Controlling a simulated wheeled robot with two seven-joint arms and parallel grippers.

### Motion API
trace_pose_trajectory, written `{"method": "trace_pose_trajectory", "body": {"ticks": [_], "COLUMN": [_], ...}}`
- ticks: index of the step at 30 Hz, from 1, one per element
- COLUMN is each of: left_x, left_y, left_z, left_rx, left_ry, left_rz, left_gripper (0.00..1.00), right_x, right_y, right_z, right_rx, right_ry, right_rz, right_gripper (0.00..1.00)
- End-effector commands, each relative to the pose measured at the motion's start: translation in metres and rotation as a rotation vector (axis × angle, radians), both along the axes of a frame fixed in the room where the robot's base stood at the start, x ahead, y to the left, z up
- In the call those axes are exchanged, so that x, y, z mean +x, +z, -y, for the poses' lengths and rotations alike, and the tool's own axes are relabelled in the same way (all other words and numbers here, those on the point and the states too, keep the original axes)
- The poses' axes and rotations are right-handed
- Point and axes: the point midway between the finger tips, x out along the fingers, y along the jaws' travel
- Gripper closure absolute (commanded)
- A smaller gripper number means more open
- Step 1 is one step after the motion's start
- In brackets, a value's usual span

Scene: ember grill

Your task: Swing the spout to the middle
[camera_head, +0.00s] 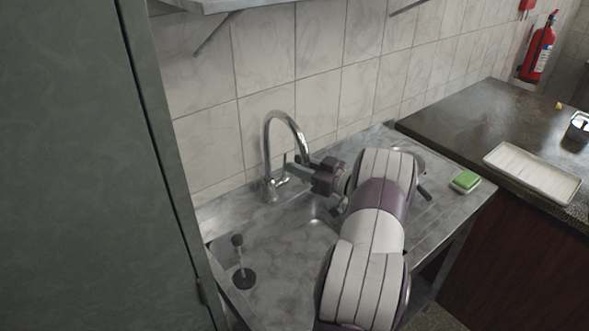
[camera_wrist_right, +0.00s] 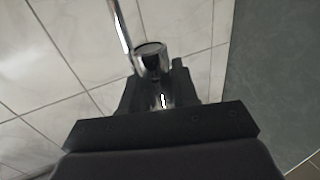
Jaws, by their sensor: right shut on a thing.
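The chrome spout (camera_head: 285,118) rises from the tap base (camera_head: 272,190) at the back of the steel sink and arches over to the right. My right gripper (camera_head: 308,163) is at the hanging end of the spout. In the right wrist view the chrome spout end (camera_wrist_right: 151,60) sits between the two dark fingers of my right gripper (camera_wrist_right: 160,88), which are shut on it. My right arm hides much of the sink basin behind it. My left gripper is not in view.
A dark plunger-like stopper (camera_head: 242,275) stands on the sink's left side. A green sponge (camera_head: 466,180) lies at the right edge. A counter (camera_head: 500,125) with a white tray (camera_head: 532,172) is at right. A tall grey cabinet (camera_head: 80,160) blocks the left.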

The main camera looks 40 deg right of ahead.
Motion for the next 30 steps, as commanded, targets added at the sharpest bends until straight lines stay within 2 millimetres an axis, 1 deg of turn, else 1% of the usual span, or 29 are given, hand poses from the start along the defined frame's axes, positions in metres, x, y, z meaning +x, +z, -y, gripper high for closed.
{"method": "trace_pose_trajectory", "body": {"ticks": [3, 14, 15, 16, 17, 26, 28, 30], "left_x": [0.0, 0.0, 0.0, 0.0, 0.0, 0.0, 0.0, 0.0], "left_y": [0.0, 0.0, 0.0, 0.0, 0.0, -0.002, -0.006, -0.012], "left_z": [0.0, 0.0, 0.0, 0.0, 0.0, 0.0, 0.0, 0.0], "left_rx": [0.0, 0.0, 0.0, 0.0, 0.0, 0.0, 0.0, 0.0], "left_ry": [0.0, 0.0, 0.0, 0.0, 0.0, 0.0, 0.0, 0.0], "left_rz": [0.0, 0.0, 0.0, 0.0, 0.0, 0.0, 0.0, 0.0], "left_gripper": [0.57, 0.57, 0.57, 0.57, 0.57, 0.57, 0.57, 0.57], "right_x": [0.0, 0.0, 0.0, 0.0, 0.0, -0.003, -0.011, -0.026], "right_y": [0.002, 0.002, 0.002, 0.002, 0.002, 0.0, -0.001, -0.003], "right_z": [0.003, 0.003, 0.003, 0.003, 0.003, 0.004, 0.006, 0.01], "right_rx": [-0.004, -0.005, -0.005, -0.004, -0.004, -0.002, -0.003, -0.003], "right_ry": [-0.002, -0.002, -0.002, -0.002, -0.002, -0.002, -0.004, -0.005], "right_rz": [0.003, 0.004, 0.004, 0.004, 0.004, 0.003, 0.003, 0.003], "right_gripper": [1.0, 1.0, 0.65, 0.55, 0.51, 0.51, 0.51, 0.51]}}
